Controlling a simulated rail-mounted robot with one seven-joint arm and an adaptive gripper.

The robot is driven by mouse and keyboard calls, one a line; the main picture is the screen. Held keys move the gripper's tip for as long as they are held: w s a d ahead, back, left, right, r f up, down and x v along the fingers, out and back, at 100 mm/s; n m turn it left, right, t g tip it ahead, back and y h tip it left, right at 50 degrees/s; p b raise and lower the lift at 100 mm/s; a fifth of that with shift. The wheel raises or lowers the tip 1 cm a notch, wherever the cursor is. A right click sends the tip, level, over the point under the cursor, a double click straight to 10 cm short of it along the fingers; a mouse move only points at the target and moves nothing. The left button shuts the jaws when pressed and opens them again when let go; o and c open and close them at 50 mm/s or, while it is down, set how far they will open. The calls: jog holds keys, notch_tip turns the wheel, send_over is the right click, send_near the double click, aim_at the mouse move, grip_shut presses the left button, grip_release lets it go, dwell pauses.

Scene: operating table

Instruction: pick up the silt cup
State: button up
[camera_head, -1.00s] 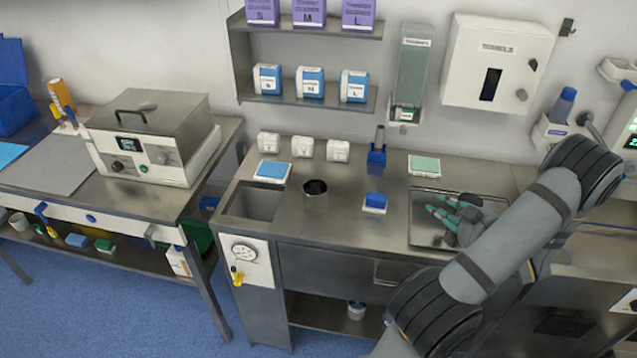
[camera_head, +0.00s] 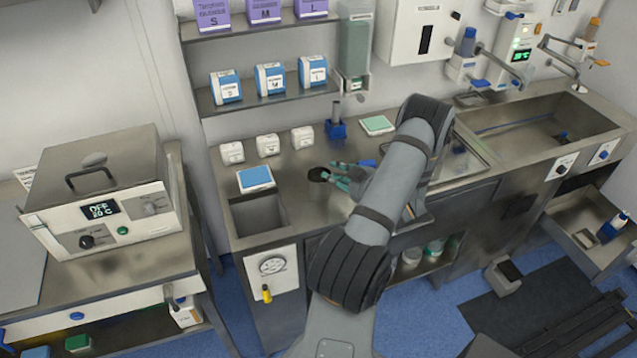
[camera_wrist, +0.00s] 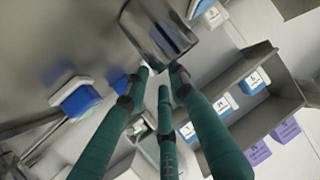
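The silt cup, taken to be the shiny metal cup with a dark inside (camera_head: 318,175), stands upright on the steel counter (camera_head: 300,215). My gripper (camera_head: 333,174), with green-teal fingers, is just to the right of the cup, fingers pointing at it. In the wrist view the metal cup (camera_wrist: 160,28) lies just beyond the fingertips of my gripper (camera_wrist: 159,76). The fingers are apart with nothing between them. Whether a fingertip touches the cup wall cannot be told.
A recessed basin (camera_head: 258,215) and a blue-topped box (camera_head: 256,179) are left of the cup. Small white boxes (camera_head: 268,145) stand behind it, below a shelf (camera_head: 270,98). A blue holder (camera_head: 336,129) is behind my gripper. The counter just in front of the cup is clear.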

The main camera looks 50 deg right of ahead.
jog(key=shift+w+d+f, duration=0.35)
jog(key=shift+w, duration=0.25)
jog(key=shift+a, duration=0.1)
jog(key=shift+c, duration=0.3)
grip_shut()
